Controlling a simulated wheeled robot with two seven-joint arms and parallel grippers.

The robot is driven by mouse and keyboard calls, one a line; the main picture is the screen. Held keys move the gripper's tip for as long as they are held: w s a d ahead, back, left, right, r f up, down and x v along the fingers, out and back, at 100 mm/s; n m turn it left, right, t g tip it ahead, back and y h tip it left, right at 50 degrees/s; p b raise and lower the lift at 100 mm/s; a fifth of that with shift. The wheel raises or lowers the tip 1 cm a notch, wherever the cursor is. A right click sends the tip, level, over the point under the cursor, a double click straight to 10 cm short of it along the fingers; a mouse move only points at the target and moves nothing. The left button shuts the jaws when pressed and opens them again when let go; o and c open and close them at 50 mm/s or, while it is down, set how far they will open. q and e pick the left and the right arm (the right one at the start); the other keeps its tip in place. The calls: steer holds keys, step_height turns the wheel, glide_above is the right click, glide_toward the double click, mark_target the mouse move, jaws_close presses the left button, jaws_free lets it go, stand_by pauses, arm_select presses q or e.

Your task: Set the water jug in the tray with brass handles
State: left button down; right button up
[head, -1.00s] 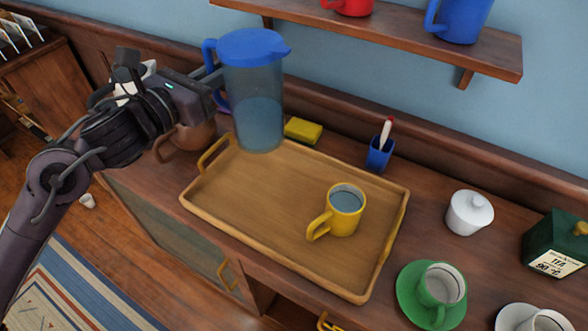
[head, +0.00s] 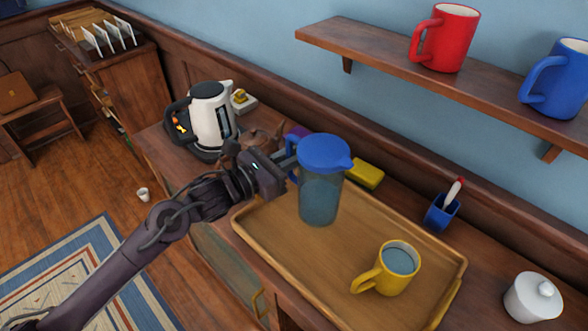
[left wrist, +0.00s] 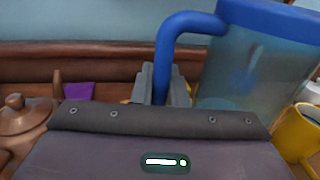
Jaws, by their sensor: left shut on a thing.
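The water jug (head: 320,195) is clear with a blue lid and blue handle, partly filled, and upright. It also shows in the left wrist view (left wrist: 250,70). My left gripper (head: 288,160) is shut on the jug's handle, with its fingers around the handle in the left wrist view (left wrist: 163,88). The wooden tray with brass handles (head: 290,245) lies on the counter. The jug's base is over the tray's left part, near the back; I cannot tell if it touches. My left arm and the jug hide the tray's back left corner. My right gripper is not in view.
A yellow mug (head: 396,262) with liquid stands in the tray's right part. Behind the tray are a yellow sponge (head: 365,175) and a blue cup with a brush (head: 440,212). A brown teapot (head: 258,140) and a kettle (head: 211,115) stand left. A shelf (head: 450,75) with mugs hangs above.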

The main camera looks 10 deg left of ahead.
arm_select(q)
step_height(320, 180, down, 4)
steer(key=shift+f, duration=0.2)
steer(key=shift+f, duration=0.25)
steer(key=c, duration=1.4)
jaws_free()
steer(key=shift+c, duration=0.2)
